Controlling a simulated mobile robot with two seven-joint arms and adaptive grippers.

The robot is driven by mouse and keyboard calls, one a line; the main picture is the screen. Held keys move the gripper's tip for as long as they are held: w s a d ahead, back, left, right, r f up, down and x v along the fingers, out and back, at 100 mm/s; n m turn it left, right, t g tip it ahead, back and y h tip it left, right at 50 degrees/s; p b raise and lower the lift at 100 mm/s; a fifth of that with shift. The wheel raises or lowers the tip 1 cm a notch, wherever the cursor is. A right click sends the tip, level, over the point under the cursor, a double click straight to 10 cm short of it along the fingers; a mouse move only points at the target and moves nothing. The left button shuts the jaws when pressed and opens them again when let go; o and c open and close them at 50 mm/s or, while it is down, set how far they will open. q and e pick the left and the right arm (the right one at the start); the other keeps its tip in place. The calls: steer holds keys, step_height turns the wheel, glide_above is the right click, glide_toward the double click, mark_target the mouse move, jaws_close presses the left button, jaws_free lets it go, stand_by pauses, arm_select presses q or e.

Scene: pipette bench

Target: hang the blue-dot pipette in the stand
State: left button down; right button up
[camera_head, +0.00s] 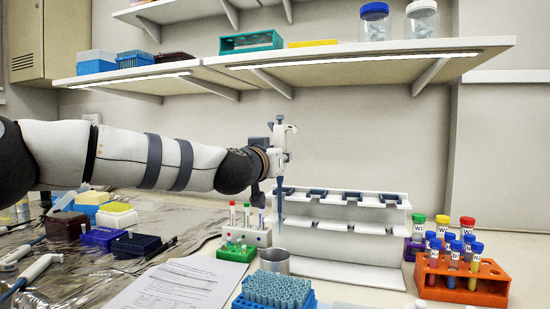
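My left gripper (277,160) is raised just above the left end of the white pipette stand (370,270). It appears shut on an upright pipette (281,200), with its blue-grey lower shaft pointing down. The pipette's upper body is partly hidden by the gripper, and I cannot make out a dot on it. The stand has a row of dark blue holders along its top, with one holder (352,195) near the middle. The shaft overlaps the left end of the stand in view; I cannot tell whether it touches a holder. My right gripper is not in view.
A metal beaker (273,261) and a blue tip rack (275,291) stand in front of the stand. A green tube rack (237,252) is to the left. An orange tube rack (462,280) is to the right. Other pipettes (40,267) lie at far left. Shelves hang above.

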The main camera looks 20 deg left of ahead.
arm_select(q)
steer(key=shift+w, duration=0.6)
steer(key=shift+w, duration=1)
steer(key=shift+r, duration=0.1)
